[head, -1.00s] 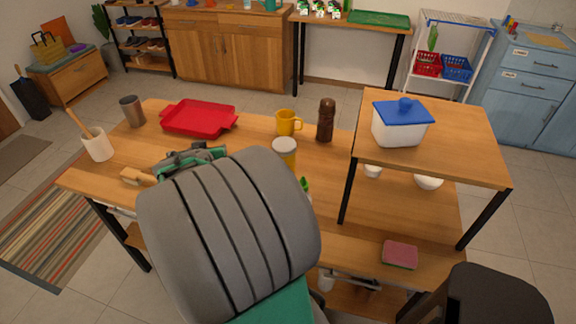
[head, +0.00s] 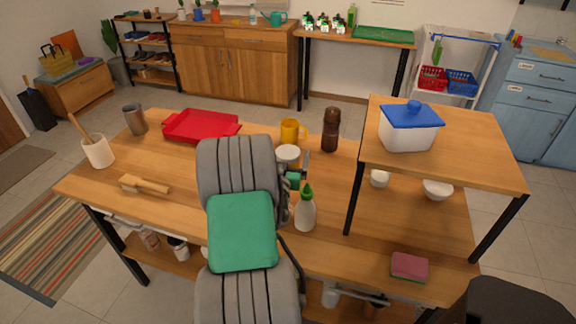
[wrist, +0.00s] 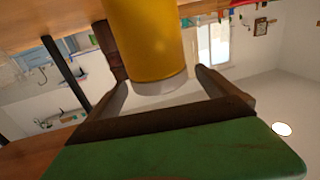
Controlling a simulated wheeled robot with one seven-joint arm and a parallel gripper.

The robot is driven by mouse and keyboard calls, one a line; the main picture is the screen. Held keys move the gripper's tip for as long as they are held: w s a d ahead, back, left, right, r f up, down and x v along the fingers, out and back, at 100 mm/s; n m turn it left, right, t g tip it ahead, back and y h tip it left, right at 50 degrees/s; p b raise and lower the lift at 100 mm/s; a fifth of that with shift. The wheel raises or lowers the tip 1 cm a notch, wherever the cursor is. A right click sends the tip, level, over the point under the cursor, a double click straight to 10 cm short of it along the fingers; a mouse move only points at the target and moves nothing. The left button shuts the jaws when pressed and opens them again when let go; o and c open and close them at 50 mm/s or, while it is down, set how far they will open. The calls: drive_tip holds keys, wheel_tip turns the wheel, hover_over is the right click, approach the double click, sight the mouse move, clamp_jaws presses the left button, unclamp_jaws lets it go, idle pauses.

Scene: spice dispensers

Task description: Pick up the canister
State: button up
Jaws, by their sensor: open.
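The canister (head: 288,155) stands upright on the table, with its pale lid showing in the head view and most of its body hidden behind my arm. In the wrist view the yellow canister (wrist: 145,40) appears upside down, its lid end toward my palm. My gripper (wrist: 160,75) is open, with one finger on each side of the canister. I cannot tell whether either finger touches it. In the head view my gripper (head: 299,172) is partly hidden by my arm, close to the canister.
A green-capped bottle (head: 305,212) stands close to my arm. A yellow mug (head: 290,132) and a dark pepper mill (head: 330,130) stand behind the canister. A raised shelf (head: 470,150) is to the right, and a red tray (head: 200,126) to the left.

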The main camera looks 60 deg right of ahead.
sight(289, 146)
drive_tip(key=p+x, duration=0.1)
drive_tip(key=x, duration=0.3)
drive_tip(key=shift+w+d, duration=0.1)
drive_tip(key=shift+d, duration=0.3)
drive_tip(key=c, duration=2.1)
